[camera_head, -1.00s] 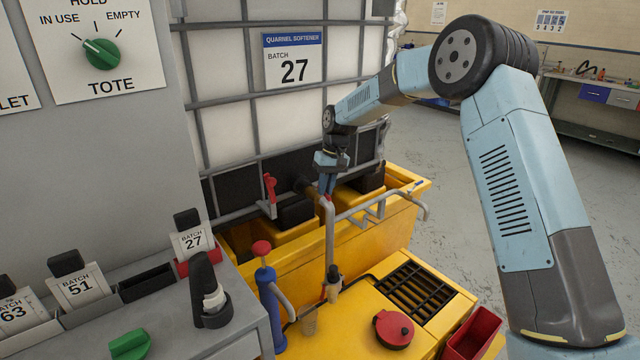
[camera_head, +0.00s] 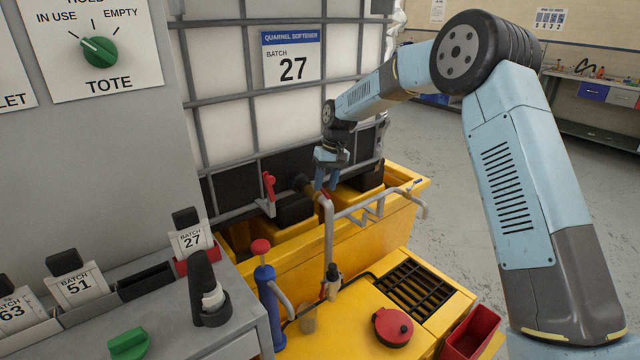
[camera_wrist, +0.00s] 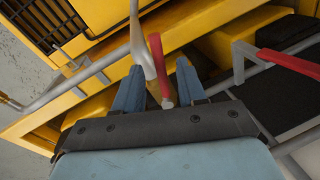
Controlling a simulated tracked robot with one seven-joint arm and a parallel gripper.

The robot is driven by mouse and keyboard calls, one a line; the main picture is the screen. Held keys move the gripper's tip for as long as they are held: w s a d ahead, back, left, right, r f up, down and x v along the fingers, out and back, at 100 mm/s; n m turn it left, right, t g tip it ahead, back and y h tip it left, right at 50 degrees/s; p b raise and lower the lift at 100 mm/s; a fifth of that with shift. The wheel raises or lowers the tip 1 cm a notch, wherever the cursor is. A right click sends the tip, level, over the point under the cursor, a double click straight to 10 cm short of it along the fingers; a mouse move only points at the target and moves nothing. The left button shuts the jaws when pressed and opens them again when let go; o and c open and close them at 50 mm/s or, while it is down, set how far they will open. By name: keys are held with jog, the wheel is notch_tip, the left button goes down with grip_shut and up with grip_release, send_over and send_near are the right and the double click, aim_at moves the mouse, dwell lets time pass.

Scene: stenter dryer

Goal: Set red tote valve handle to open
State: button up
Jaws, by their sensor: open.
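In the head view my gripper (camera_head: 326,184) is low in front of the tote marked batch 27, just above a pipe with a red part (camera_head: 325,202). The wrist view shows my gripper (camera_wrist: 160,66) open, with a red handle (camera_wrist: 156,58) between its two blue fingers. A gap shows on each side, so the fingers are not closed on it. A second red handle (camera_head: 269,186) stands upright at the tote front, left of my gripper. In the wrist view a red bar (camera_wrist: 290,63) on a grey bracket lies right of the fingers. I cannot tell which handle is the tote valve's.
Grey pipes (camera_head: 380,200) run close to my gripper. The yellow bund (camera_head: 370,235) lies below, with a black grate (camera_head: 408,287) and a red cap (camera_head: 393,328) in front. A blue pump with a red knob (camera_head: 261,247) stands left. Open floor lies right.

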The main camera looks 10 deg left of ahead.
notch_tip(320, 180, up, 7)
jog(key=d, duration=0.1)
jog(key=shift+w, duration=0.2)
dwell(0.5)
jog(key=shift+f, duration=0.1)
